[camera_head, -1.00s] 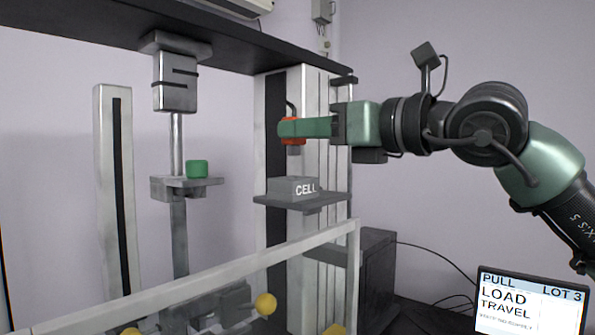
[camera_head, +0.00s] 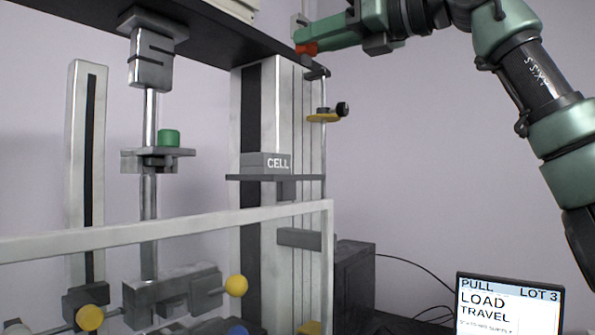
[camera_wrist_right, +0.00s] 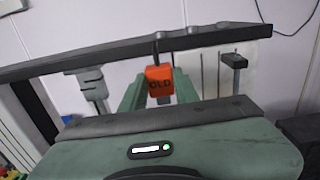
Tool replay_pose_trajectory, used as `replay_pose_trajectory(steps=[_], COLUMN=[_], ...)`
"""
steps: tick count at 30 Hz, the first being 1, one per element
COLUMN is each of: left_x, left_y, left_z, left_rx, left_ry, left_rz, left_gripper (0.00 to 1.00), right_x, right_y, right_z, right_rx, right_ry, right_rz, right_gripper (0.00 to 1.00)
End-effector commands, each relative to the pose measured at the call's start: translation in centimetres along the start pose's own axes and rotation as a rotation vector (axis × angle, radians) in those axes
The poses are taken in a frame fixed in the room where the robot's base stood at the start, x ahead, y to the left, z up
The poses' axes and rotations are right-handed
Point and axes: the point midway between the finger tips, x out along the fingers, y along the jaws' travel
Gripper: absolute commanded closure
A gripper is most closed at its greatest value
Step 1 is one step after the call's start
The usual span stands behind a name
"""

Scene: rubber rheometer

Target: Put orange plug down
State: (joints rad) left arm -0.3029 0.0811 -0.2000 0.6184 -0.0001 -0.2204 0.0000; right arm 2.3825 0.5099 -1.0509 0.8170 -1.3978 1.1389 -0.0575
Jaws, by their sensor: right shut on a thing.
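The orange plug (camera_head: 306,48) is mostly hidden by the green fingers of my right gripper (camera_head: 314,42), high up by the right end of the black crossbeam. In the right wrist view the orange plug (camera_wrist_right: 160,86) sits between the two green fingers (camera_wrist_right: 158,92), with dark lettering on its face and a dark stem or cord above it. My right gripper is shut on it. The plug appears clear of the shelf and table surfaces. My left gripper is in neither view.
A grey CELL block (camera_head: 266,163) sits on a shelf on the column. A green plug (camera_head: 168,138) stands on a small platform. A pale guard rail (camera_head: 180,228) crosses in front. A monitor (camera_head: 508,303) stands at lower right.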

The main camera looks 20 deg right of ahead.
Motion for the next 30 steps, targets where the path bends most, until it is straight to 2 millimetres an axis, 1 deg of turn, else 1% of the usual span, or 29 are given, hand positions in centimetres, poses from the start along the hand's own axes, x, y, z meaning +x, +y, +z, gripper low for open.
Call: replay_pose_trajectory(steps=[1,3,5,9,12,15,20,27,30], left_x=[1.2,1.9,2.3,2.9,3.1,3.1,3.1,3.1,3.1], left_y=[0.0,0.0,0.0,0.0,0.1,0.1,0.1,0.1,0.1], left_z=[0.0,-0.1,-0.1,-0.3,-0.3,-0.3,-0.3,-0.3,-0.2], left_rx=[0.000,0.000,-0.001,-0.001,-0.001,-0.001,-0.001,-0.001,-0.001], left_ry=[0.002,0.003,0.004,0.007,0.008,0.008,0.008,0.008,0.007], left_rz=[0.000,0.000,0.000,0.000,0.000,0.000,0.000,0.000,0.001], left_gripper=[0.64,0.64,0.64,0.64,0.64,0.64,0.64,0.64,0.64], right_x=[0.0,0.0,0.0,0.0,0.0,0.0,0.0,0.0,0.1], right_y=[-0.3,-0.2,-0.2,-0.2,-0.2,-0.1,-0.1,-0.1,0.0], right_z=[-2.2,-4.2,-5.6,-9.2,-11.3,-12.9,-14.0,-17.2,-17.6], right_rx=[-0.001,-0.001,-0.001,0.000,0.001,0.002,0.002,0.003,0.004], right_ry=[0.003,0.003,0.002,0.002,0.002,0.002,0.000,0.001,-0.001], right_rz=[-0.002,-0.002,-0.003,-0.003,-0.003,-0.002,-0.002,-0.002,0.000], right_gripper=[1.00,1.00,1.00,1.00,1.00,1.00,1.00,1.00,1.00])
